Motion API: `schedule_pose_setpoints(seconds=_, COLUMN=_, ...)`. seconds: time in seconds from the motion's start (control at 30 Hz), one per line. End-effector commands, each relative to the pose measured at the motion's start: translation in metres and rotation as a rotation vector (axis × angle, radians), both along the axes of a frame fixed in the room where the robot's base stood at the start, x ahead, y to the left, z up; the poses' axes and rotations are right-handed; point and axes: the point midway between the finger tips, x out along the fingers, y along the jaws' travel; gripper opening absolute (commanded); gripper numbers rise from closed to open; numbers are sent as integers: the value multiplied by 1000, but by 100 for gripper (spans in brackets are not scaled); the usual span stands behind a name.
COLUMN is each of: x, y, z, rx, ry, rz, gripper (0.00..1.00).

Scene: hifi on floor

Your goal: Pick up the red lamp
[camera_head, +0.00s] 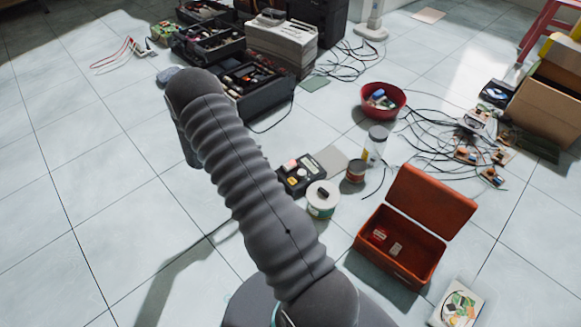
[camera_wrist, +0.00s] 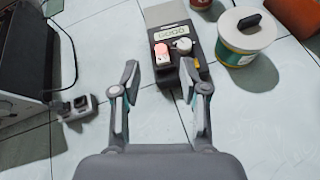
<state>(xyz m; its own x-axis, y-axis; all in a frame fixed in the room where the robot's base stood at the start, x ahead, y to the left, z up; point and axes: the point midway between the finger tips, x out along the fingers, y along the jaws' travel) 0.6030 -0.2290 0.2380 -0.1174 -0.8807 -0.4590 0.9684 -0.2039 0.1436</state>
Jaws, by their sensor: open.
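A small pinkish-red piece (camera_wrist: 161,56), which may be the red lamp, lies on a grey boxy device (camera_wrist: 169,18) in the wrist view. A small round pale piece (camera_wrist: 183,45) sits right beside it. The device also shows in the head view (camera_head: 303,181), with a small pinkish piece (camera_head: 289,165) on it. My gripper (camera_wrist: 160,67) is open and empty. Its two fingers reach toward the near end of the device, and the pinkish-red piece shows between the fingertips. I cannot tell the height of the fingertips. The gripper is hidden behind my arm in the head view.
A white-lidded tub (camera_head: 322,198) and a can (camera_head: 356,171) stand close right of the device. A clear jar (camera_head: 375,146), an open red toolbox (camera_head: 402,254) and a red bowl (camera_head: 383,102) lie farther right. Black crates (camera_head: 252,92) stand behind. The left floor is largely clear.

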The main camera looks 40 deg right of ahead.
Motion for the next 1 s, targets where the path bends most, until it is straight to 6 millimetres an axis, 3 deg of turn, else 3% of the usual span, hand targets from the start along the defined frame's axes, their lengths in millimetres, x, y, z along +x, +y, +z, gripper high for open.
schedule_pose_setpoints(seconds=0.03, x=0, y=-3, z=-24, rx=-16, ry=38, rz=27, gripper=44)
schedule_pose_setpoints(seconds=0.1, x=0, y=-7, z=-47, rx=-33, ry=77, rz=62, gripper=44)
schedule_pose_setpoints(seconds=0.3, x=0, y=-12, z=-87, rx=-64, ry=143, rz=127, gripper=44)
schedule_pose_setpoints(seconds=0.47, x=-1, y=-22, z=-98, rx=-70, ry=156, rz=139, gripper=44)
schedule_pose_setpoints(seconds=0.8, x=-5, y=-75, z=-121, rx=-69, ry=157, rz=138, gripper=44)
schedule_pose_setpoints(seconds=1.0, x=-5, y=-90, z=-126, rx=-70, ry=155, rz=139, gripper=44)
